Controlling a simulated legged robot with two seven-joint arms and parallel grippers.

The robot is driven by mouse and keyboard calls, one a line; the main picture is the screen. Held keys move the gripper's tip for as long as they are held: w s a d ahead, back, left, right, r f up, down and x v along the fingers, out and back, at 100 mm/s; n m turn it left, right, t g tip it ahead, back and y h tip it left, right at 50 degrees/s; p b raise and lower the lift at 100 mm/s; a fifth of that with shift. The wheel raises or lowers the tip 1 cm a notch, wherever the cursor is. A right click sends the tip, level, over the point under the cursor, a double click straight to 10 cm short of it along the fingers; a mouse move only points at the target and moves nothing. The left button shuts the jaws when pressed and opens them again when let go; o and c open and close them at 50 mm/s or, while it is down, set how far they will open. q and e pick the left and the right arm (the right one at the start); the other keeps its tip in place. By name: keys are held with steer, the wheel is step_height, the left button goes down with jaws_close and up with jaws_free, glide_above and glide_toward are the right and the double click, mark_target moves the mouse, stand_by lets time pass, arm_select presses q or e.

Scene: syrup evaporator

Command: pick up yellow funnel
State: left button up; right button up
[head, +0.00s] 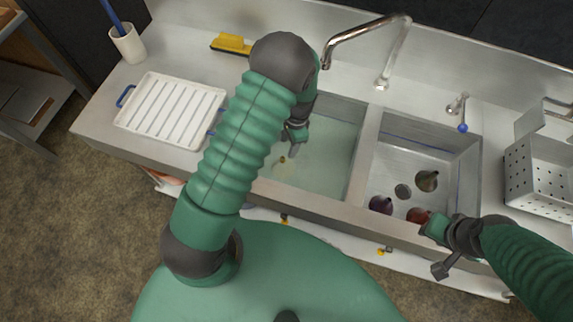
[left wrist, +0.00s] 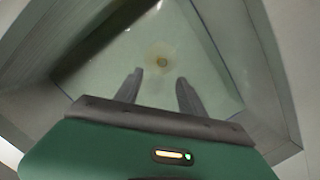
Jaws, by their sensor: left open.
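The yellow funnel (head: 283,160) appears as a small, pale yellow shape under the water in the left sink basin (head: 330,165). In the left wrist view the yellowish funnel (left wrist: 161,63) lies ahead of the fingertips, blurred by the water. My left gripper (head: 298,150) points down into the left basin, close to the funnel in the head view. Its two fingers (left wrist: 158,80) are apart with nothing between them. My right gripper (head: 438,258) hangs over the front edge of the right basin; its jaws are not clear.
The right basin (head: 375,165) holds a purple funnel (head: 380,205), an olive one (head: 427,181) and a red one (head: 418,215). A faucet (head: 365,30) arches behind the basins. A white ribbed tray (head: 170,112) lies on the left counter. A perforated metal basket (head: 540,175) stands at right.

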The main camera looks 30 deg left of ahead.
mark_target(282, 158)
arm_select(q)
steer(key=f, duration=0.3)
steer(key=s+a+f+p, duration=0.1)
steer(key=f, duration=0.6)
steer(key=shift+s+a+f, duration=0.15)
steer(key=shift+a+f, duration=0.05)
steer(key=shift+a, duration=0.2)
steer(key=shift+d+f, duration=0.1)
steer(key=shift+f, duration=0.3)
steer(key=shift+d+r, duration=0.1)
steer(key=shift+d, duration=0.05)
steer(key=c, duration=0.4)
jaws_close()
